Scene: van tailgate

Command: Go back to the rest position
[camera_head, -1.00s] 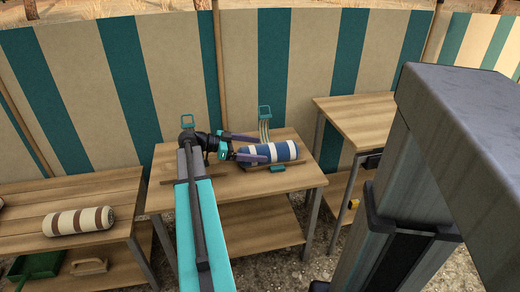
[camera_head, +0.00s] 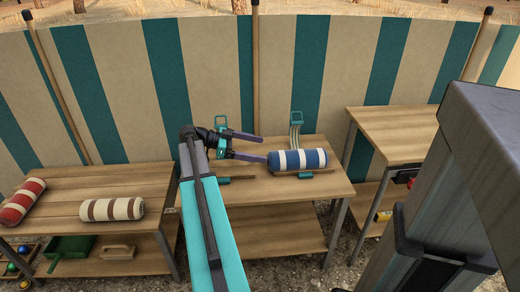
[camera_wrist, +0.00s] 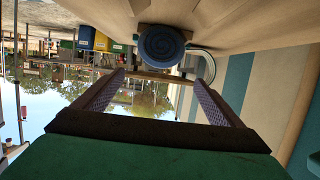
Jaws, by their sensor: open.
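My gripper (camera_head: 262,147) is open and empty in the head view, its two purple fingers pointing right. Its fingers also show spread apart in the wrist view (camera_wrist: 160,85). A blue and white striped roll (camera_head: 298,161) lies on the middle wooden table (camera_head: 262,192), just right of the fingertips and apart from them. Its round blue end (camera_wrist: 161,44) faces the wrist view, beyond and between the fingers.
The roll lies by a teal and wood holder (camera_head: 305,175). A teal-topped stand (camera_head: 296,123) rises behind it. A left bench (camera_head: 75,181) holds a brown-striped roll (camera_head: 112,209) and a red-striped roll (camera_head: 21,202). A higher table (camera_head: 395,122) stands right. A striped canvas wall (camera_head: 280,70) closes the back.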

